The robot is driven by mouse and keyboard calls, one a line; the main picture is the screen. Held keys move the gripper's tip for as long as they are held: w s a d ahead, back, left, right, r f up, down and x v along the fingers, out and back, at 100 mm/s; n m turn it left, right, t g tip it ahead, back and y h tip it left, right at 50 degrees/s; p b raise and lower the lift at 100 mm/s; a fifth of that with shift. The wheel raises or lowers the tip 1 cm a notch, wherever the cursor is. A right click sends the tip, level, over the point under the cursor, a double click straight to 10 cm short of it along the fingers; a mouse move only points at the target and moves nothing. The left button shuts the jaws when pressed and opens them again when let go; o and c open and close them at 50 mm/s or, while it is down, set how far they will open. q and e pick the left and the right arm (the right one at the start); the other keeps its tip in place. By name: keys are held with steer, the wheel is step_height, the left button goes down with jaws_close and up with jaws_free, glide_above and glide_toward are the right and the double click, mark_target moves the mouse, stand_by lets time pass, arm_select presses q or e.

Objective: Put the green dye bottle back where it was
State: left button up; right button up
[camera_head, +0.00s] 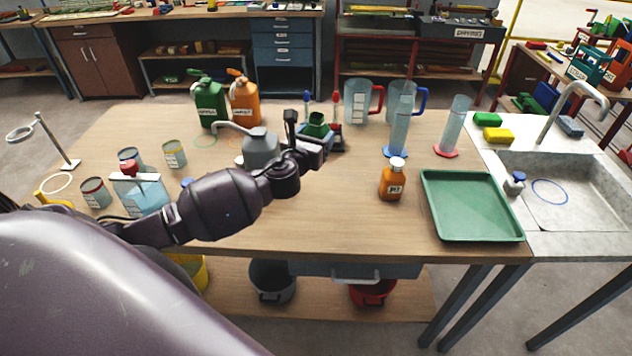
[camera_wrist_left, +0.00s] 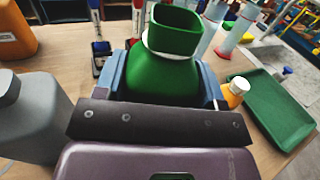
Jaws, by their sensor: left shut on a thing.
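The green dye bottle (camera_head: 318,127) has a rounded body, a white band and a wide squared green top. It stands nearly upright near the middle of the table in the head view, and fills the middle of the left wrist view (camera_wrist_left: 165,70). My left gripper (camera_head: 312,145) is shut on its body, with one blue-grey finger on each side in the wrist view (camera_wrist_left: 163,88). I cannot tell whether its base touches the table. A thin green ring (camera_head: 205,141) is marked on the table to the left. My right gripper is not in view.
A grey can (camera_head: 261,148) is close left of my gripper. Green (camera_head: 209,103) and orange (camera_head: 244,102) jugs stand behind left. An amber bottle (camera_head: 392,180) and green tray (camera_head: 470,205) are to the right.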

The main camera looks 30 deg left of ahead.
arm_select(q)
step_height(320, 180, down, 13)
steer(key=b, duration=0.4)
steer(key=shift+f+b, duration=0.4)
steer(key=shift+r, duration=0.1)
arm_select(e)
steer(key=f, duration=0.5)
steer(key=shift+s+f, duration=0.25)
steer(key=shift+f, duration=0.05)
arm_select(q)
steer(key=o, duration=0.7)
steer(key=shift+f, duration=0.2)
steer(key=shift+c, duration=0.2)
steer(key=o, duration=0.5)
steer(key=shift+c, duration=0.2)
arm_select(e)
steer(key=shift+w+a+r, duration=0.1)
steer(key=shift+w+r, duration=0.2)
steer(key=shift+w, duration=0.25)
